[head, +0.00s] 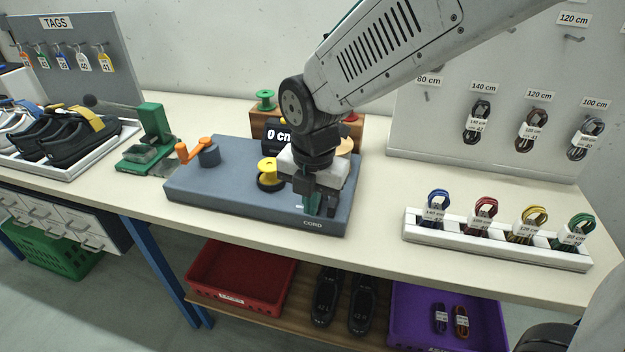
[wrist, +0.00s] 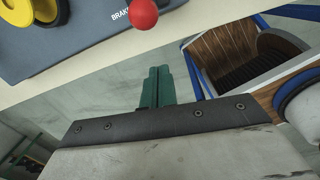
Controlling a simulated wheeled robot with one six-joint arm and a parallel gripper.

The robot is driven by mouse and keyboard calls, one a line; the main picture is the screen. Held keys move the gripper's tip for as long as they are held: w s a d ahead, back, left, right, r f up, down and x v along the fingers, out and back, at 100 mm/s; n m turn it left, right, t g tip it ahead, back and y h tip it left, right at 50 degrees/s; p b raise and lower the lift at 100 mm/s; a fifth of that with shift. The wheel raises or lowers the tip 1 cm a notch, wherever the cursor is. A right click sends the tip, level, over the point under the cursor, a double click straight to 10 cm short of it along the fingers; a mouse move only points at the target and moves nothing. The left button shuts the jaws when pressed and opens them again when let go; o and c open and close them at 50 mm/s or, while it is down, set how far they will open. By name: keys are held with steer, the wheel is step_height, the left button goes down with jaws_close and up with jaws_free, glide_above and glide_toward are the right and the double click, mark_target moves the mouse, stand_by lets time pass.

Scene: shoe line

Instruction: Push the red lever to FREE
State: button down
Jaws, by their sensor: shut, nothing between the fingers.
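The red lever's round knob (wrist: 143,14) shows at the top edge of the wrist view, beside the partly cut-off "BRAKE" lettering on the grey machine base (wrist: 75,30). In the head view my gripper and wrist cover the lever. A FREE mark is not readable in either view. My gripper (head: 312,204) is over the front right part of the machine base (head: 225,190). Its green fingers (wrist: 157,88) are together and empty. In the wrist view they show below the knob, with a gap in the picture between them.
On the machine base are a yellow wheel (head: 268,172), an orange crank handle (head: 194,148) and a black "0 cm" display (head: 279,134). A green device (head: 152,135) stands to the left. A white cord holder (head: 495,242) is at the right, with clear table between.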

steer(key=w, duration=0.1)
steer(key=w+d, duration=0.1)
steer(key=w, duration=0.1)
steer(key=shift+w+d, duration=0.2)
steer(key=shift+d, duration=0.2)
steer(key=shift+w+a, duration=0.1)
